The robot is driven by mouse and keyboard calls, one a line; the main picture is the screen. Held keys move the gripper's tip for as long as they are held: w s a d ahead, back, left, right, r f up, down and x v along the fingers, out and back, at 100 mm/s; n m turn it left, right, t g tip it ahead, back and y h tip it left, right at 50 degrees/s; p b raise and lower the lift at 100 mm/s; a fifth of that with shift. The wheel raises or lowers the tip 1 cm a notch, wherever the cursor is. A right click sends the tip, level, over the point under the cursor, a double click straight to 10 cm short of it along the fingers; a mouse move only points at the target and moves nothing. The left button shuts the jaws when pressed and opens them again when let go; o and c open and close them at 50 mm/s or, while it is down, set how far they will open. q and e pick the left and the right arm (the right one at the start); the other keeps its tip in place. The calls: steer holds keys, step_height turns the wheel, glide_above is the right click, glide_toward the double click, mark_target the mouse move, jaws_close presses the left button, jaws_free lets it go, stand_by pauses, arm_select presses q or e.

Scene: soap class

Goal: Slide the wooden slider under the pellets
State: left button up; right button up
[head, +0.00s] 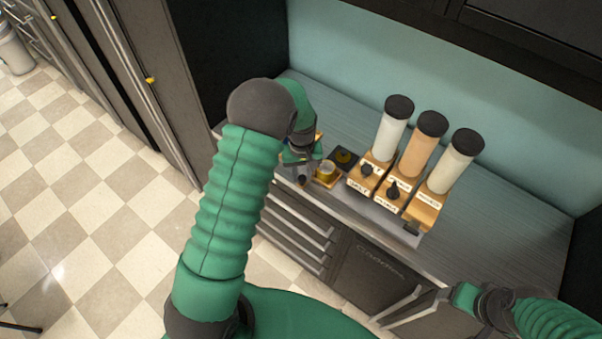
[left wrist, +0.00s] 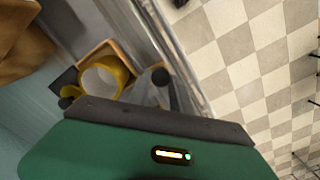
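A small wooden piece (head: 329,182), which may be the wooden slider, lies near the counter's front edge with a yellow-rimmed round cup (head: 327,168) on it. In the left wrist view the wooden piece (left wrist: 113,47) and cup (left wrist: 103,78) also show. Three dispensers with black-capped tubes stand to the right: a pale one (head: 390,135), an orange one (head: 421,150) and another pale one (head: 452,163). My left gripper (head: 302,178) is just left of the cup, with a dark fingertip low; its opening is unclear.
A black square pad (head: 345,154) with a yellow round item lies behind the cup. Labelled wooden dispenser bases (head: 424,212) with black knobs crowd the counter's front. The counter (head: 520,230) is clear to the right. Drawers with metal handles are below its edge.

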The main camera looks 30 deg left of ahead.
arm_select(q)
steer(key=shift+s+d, duration=0.1)
steer(key=shift+d, duration=0.05)
steer(key=shift+c, duration=1.2)
steer(key=shift+d+r, duration=0.15)
steer(key=shift+d, duration=0.05)
jaws_close()
steer(key=shift+a, duration=0.35)
arm_select(e)
steer(key=shift+d, duration=0.15)
arm_select(q)
steer(key=shift+d, duration=0.15)
arm_select(e)
steer(key=shift+w+d+f, duration=0.1)
steer(key=shift+d, duration=0.1)
